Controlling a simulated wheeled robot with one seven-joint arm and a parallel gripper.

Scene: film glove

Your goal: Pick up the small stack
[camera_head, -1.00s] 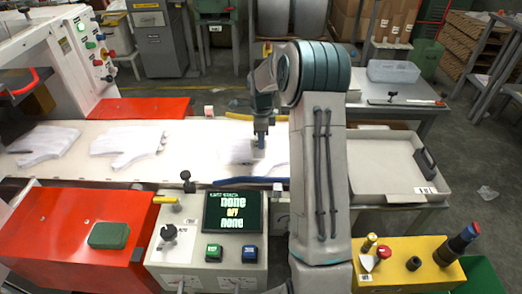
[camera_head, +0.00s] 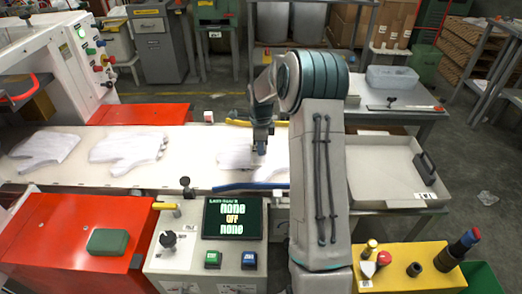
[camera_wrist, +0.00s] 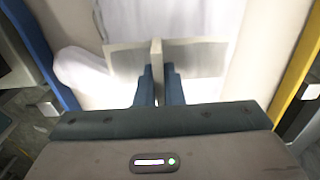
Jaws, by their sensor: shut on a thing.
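The small white glove-shaped stack (camera_head: 236,157) lies on the pale belt, below and around my gripper (camera_head: 260,148). In the wrist view its white film (camera_wrist: 190,18) fills the top middle, with a rounded lobe (camera_wrist: 80,70) at the left. My gripper's dark fingers (camera_wrist: 160,85) are close together on a thin upright pale ridge (camera_wrist: 156,55). The ridge stands in the middle of a flat greyish piece (camera_wrist: 197,58) over the white film. I cannot tell whether that piece is joined to the film, or whether the stack is off the belt.
Two more white gloves, one at far left (camera_head: 45,148) and one nearer (camera_head: 130,150), lie on the belt (camera_head: 190,143). A blue bar (camera_head: 240,186) and a yellow bar (camera_head: 240,122) edge my work area. A control panel (camera_head: 232,218) stands in front; a shallow tray (camera_head: 385,185) is at right.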

